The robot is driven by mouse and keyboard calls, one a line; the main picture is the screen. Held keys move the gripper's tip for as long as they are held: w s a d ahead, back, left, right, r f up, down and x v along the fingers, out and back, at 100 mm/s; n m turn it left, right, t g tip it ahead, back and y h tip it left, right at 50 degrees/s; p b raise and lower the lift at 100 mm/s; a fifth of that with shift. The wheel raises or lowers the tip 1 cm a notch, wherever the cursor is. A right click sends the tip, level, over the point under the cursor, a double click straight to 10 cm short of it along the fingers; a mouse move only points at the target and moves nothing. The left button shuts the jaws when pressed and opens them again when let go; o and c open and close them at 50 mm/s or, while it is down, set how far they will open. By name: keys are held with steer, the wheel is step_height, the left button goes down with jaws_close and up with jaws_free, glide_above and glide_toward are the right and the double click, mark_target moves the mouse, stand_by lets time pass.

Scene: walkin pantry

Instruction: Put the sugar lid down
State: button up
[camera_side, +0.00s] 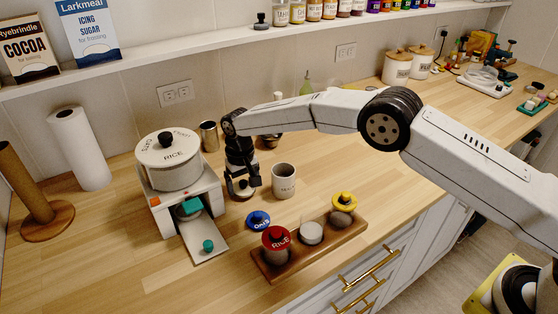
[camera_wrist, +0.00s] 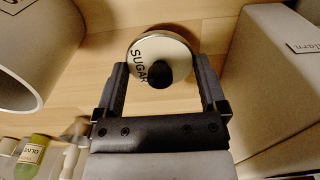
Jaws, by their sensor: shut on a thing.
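The sugar lid (camera_wrist: 140,52) is a pale disc marked SUGAR with a black knob, seen in the wrist view between my fingers. In the side view the lid (camera_side: 242,192) is small and low, close to the wooden counter; I cannot tell whether it touches it. My gripper (camera_side: 243,182) points down, with its fingers at either side of the lid, shut on it. In the wrist view my gripper (camera_wrist: 160,88) shows both fingers, and the lid's lower part is partly behind them.
An open pale canister (camera_side: 284,183) stands close right of my gripper; a white dispenser with a rice pot (camera_side: 172,170) stands left. A blue lid (camera_side: 258,219) lies in front, near a wooden rack (camera_side: 347,237) of small jars. A metal cup (camera_side: 209,136) stands behind.

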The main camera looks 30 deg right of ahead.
mark_target(244, 181)
steer(key=shift+f, duration=0.2)
steer(key=shift+f, duration=0.2)
steer(key=o, duration=0.9)
steer(key=shift+r, duration=0.2)
step_height(244, 181, up, 12)
stand_by(0.4)
steer(key=shift+d, duration=0.1)
